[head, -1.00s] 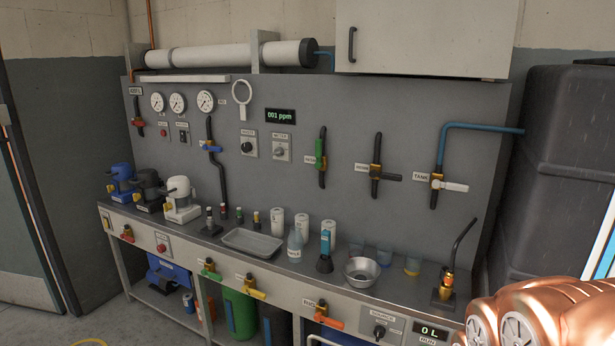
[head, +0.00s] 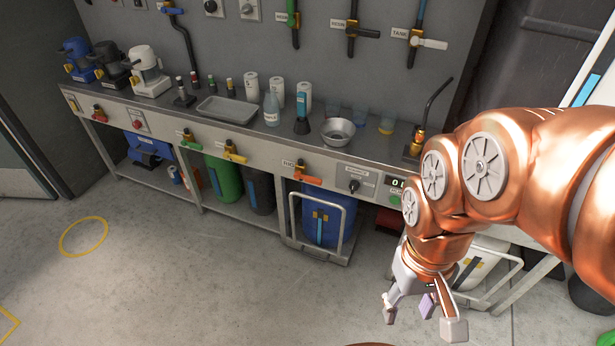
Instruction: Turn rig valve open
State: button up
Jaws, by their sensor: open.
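On the bench front are a red-handled valve (head: 98,113), a green-handled valve (head: 188,138), a yellow-handled valve (head: 232,153) and an orange-handled valve (head: 303,175). On the back panel are a black-handled valve (head: 355,31) and a white-handled valve (head: 425,41) labelled TANK. My gripper (head: 424,312) is open and empty, pointing down at the lower right, in front of the bench and apart from every valve.
The steel bench (head: 170,105) carries grinders, a tray (head: 228,109), bottles and a metal bowl (head: 338,131). A blue drum (head: 335,212) on a trolley stands under it. A dark tank (head: 545,55) is at the right. The floor (head: 200,270) at left front is clear.

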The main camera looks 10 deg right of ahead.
aim_at(314, 181)
jog(key=z, duration=0.6)
jog(key=i, duration=0.35)
jog(key=u, duration=3.05)
